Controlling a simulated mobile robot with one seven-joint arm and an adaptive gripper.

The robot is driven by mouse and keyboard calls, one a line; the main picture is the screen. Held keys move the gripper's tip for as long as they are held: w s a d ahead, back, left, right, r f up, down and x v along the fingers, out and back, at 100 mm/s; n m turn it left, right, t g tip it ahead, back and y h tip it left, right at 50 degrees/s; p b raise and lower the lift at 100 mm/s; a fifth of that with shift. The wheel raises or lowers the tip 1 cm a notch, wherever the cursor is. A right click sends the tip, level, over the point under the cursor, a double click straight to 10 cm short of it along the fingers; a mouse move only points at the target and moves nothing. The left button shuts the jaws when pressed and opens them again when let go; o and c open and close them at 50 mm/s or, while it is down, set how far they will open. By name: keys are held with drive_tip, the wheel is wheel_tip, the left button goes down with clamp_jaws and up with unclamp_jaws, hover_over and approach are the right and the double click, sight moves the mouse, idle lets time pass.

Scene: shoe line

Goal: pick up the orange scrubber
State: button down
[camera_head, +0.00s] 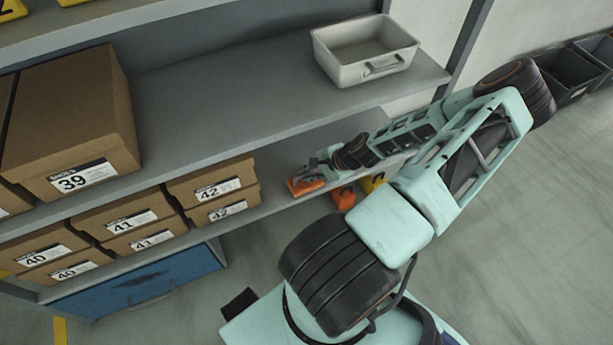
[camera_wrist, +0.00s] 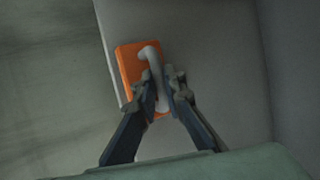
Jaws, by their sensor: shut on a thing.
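The orange scrubber (camera_wrist: 129,64) is an orange block with a grey curved handle (camera_wrist: 151,58) on top. My gripper (camera_wrist: 160,90) is shut on that handle, one finger on each side. In the head view the scrubber (camera_head: 305,187) is at the lower shelf, near its front edge, right of the shoe boxes. My gripper (camera_head: 322,165) is directly over it there, with my arm reaching in from the right. I cannot tell whether the scrubber touches the shelf or is slightly above it.
Shoe boxes marked 42 (camera_head: 235,172) stand left of the scrubber. The upper shelf (camera_head: 230,95) overhangs and carries a grey bin (camera_head: 365,75). An orange item (camera_head: 344,196) and a yellow item (camera_head: 373,183) lie nearby, partly hidden by my arm.

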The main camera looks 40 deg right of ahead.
wheel_tip(320, 180, up, 3)
drive_tip(key=shift+p, duration=0.85)
drive_tip(key=s+a+r+p, duration=0.1)
drive_tip(key=s+r+p, duration=0.4)
drive_tip(key=s+r, duration=0.5)
drive_tip(key=shift+s+a, duration=0.3)
drive_tip(key=shift+s, duration=1.65)
drive_tip(key=c, duration=2.6)
unclamp_jaws()
clamp_jaws()
